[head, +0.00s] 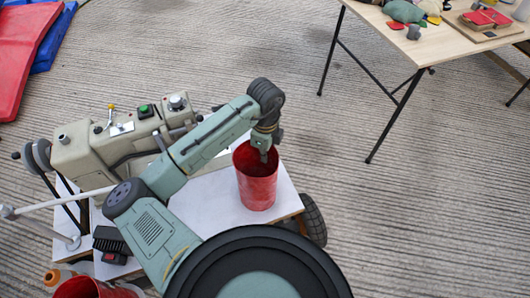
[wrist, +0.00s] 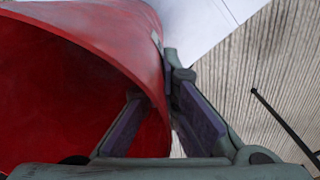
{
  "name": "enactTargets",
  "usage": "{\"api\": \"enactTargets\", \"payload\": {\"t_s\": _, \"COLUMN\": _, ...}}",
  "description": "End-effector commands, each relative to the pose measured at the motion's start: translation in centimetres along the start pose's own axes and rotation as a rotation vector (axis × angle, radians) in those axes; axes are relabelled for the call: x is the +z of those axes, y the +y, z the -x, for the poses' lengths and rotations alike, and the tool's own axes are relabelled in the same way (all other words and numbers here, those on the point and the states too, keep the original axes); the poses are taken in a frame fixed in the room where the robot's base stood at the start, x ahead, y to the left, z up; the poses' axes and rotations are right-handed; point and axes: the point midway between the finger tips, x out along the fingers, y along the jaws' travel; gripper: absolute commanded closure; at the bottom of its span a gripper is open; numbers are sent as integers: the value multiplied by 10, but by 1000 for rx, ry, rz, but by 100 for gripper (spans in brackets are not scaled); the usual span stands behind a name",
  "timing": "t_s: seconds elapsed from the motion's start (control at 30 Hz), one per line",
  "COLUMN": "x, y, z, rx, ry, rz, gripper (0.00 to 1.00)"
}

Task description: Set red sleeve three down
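A red sleeve (head: 257,180), an open-topped cylinder, stands upright over the right part of a white-topped board (head: 207,205). My gripper (head: 262,155) reaches down from above at its rim. In the wrist view the red sleeve (wrist: 85,75) fills the left side. One finger of my gripper (wrist: 158,100) is inside the sleeve and the other outside, with the sleeve wall pinched between them. Whether its base touches the board or hangs just above is hard to tell. Another red sleeve-like thing (head: 80,289) is partly cut off at the bottom left.
A beige machine (head: 110,145) with knobs and a green button stands left of the sleeve. An orange-capped bottle (head: 60,276) is at the bottom left. A wooden table (head: 445,45) with assorted items is at the top right. The ribbed floor between is clear.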

Motion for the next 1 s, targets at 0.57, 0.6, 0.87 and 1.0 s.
{"api": "enactTargets", "payload": {"t_s": 0.57, "x": 0, "y": 0, "z": -3, "rx": 0, "ry": 0, "rz": 0, "gripper": 76}}
{"api": "enactTargets", "payload": {"t_s": 0.6, "x": 0, "y": 0, "z": -3, "rx": 0, "ry": 0, "rz": 0, "gripper": 75}}
{"api": "enactTargets", "payload": {"t_s": 0.87, "x": 0, "y": 0, "z": -2, "rx": 0, "ry": -1, "rz": 0, "gripper": 75}}
{"api": "enactTargets", "payload": {"t_s": 1.0, "x": 0, "y": 0, "z": 7, "rx": -2, "ry": -2, "rz": -1, "gripper": 75}}
